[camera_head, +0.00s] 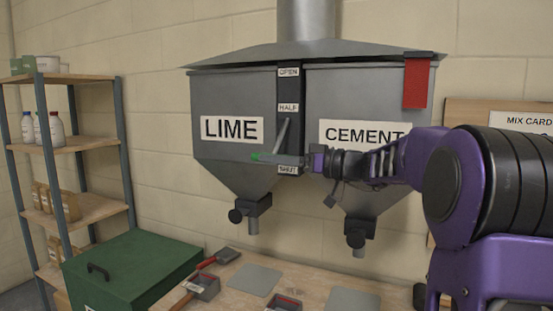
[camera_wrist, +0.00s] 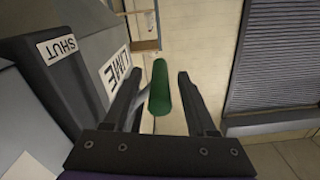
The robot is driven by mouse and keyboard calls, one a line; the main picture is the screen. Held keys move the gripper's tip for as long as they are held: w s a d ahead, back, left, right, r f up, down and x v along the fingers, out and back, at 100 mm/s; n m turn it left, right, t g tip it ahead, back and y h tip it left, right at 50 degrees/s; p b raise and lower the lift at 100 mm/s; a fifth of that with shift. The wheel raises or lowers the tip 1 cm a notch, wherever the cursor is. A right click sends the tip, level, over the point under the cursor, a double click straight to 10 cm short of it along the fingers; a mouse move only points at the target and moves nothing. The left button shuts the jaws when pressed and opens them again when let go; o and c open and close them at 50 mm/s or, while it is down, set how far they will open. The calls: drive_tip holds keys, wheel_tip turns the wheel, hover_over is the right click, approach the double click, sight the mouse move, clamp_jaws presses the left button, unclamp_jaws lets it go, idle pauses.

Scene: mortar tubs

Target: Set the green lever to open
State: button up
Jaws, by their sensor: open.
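The green lever has a green grip (camera_head: 256,156) and a grey rod (camera_head: 281,135) on the dark strip between the two hoppers. The strip carries the labels OPEN (camera_head: 289,72), HALF (camera_head: 288,107) and SHUT (camera_head: 288,170). The grip stands low, a little above the height of SHUT. My gripper (camera_head: 275,158) reaches in from the right at the grip. In the wrist view the green grip (camera_wrist: 160,90) lies between the two fingers of my open gripper (camera_wrist: 159,76), with a gap visible on both sides. The fingers partly hide the lever in the head view.
The LIME hopper (camera_head: 225,165) and CEMENT hopper (camera_head: 340,170) flank the strip. A red flag (camera_head: 417,83) hangs at the upper right. A bench (camera_head: 315,285) with scoops, a green box (camera_head: 135,265) and a shelf (camera_head: 95,205) stand below and left.

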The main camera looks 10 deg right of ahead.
drive_tip(key=c, duration=0.9)
clamp_jaws()
drive_tip(key=shift+r, duration=0.1)
idle(0.3)
